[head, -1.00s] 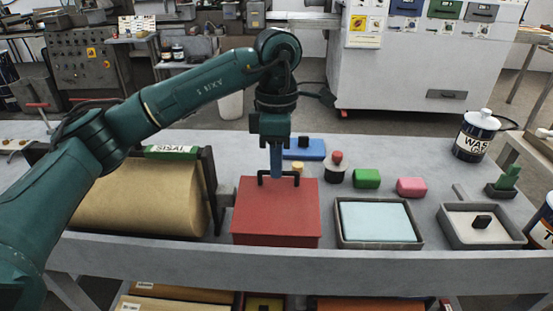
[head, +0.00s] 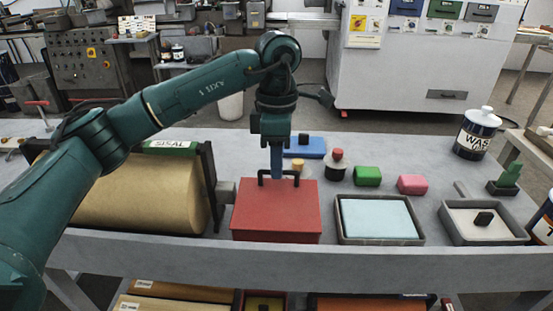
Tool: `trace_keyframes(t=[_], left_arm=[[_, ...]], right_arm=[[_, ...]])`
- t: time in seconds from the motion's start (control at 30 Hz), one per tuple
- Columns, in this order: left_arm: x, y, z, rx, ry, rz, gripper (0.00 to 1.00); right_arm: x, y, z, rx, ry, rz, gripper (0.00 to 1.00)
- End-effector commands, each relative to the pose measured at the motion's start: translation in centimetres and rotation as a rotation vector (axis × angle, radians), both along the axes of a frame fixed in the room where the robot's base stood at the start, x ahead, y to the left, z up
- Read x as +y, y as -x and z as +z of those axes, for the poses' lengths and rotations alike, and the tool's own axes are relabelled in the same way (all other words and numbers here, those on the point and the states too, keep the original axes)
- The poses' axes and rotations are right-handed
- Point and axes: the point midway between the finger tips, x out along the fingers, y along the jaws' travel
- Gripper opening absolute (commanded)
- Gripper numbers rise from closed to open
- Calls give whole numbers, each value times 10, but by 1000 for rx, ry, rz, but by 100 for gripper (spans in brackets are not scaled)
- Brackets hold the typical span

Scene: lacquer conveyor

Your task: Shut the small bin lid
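The small bin is a red box (head: 262,239) on the grey table in front of me. Its flat red lid (head: 280,208) lies level across the top, with no visible gap at the front edge. A black bar handle (head: 264,177) stands at the lid's back part. My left gripper (head: 277,176) points straight down at the middle of this handle. Its blue fingers overlap the bar and look like one narrow block, so their spacing and grip are hidden. My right gripper is not in view.
A brown paper roll (head: 140,195) in a dark frame stands left of the bin. A tray with a pale blue pad (head: 423,238) is close on the right, then a grey tray (head: 450,232). Green (head: 367,176) and pink (head: 412,184) blocks sit behind.

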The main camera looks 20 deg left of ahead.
Motion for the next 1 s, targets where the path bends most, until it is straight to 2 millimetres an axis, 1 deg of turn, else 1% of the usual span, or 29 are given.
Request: trace_keyframes(t=[0.03,0.17,0.2,0.43,0.53,0.67,0.9,1.0], left_arm=[[1,-1,-2,1,-2,4,19],[1,0,-1,2,-3,3,30],[1,0,-1,2,-3,2,31],[0,0,1,3,-2,0,31],[0,0,9,2,-2,0,31],[0,-2,31,0,-2,-1,31],[2,-7,89,-2,-3,2,31],[3,-8,107,-1,-4,2,31]], right_arm=[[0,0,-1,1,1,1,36],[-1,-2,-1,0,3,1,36],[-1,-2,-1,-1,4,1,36],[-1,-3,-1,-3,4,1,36],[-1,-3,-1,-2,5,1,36],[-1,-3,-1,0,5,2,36],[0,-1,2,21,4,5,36],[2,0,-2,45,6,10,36]])
